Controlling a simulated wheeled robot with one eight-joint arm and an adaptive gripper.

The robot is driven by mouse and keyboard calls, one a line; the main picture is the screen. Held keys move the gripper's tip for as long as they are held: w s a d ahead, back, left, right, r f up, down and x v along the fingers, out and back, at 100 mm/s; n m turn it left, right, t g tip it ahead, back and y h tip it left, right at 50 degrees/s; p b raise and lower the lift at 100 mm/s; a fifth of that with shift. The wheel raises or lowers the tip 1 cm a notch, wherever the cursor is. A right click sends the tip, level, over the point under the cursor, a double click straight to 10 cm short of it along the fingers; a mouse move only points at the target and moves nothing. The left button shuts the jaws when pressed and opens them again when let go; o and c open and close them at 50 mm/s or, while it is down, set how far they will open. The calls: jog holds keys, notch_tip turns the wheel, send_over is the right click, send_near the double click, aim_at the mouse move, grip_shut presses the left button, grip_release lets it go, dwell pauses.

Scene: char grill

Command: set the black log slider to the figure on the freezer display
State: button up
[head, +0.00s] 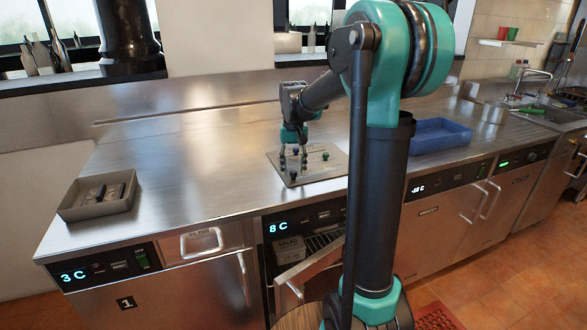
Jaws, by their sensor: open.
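A metal panel (332,168) with several small knobs lies on the steel worktop. A green knob (325,156) shows on its right part and a dark knob (293,176) near its front left. The knobs are too small to tell which is the black log slider, and any scale marks are unreadable. My gripper (292,166) points down over the left part of the panel, open. I cannot tell whether it touches a knob. A display (416,188) on the right-hand cabinet front appears to read -18 C, a freezer-like figure; its digits are small.
Other displays read 3 C (73,276) and 8 C (278,227). A drawer (310,268) under the 8 C display stands partly open. A grey tray (68,210) holds dark items at left; a blue tray (440,137) stands right of the panel. The worktop between is clear.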

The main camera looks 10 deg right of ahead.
jog(key=shift+c, duration=0.3)
grip_shut()
send_near(319, 174)
notch_tip(319, 174, down, 5)
jog(key=shift+f, duration=0.15)
jog(key=shift+o, duration=0.3)
grip_release()
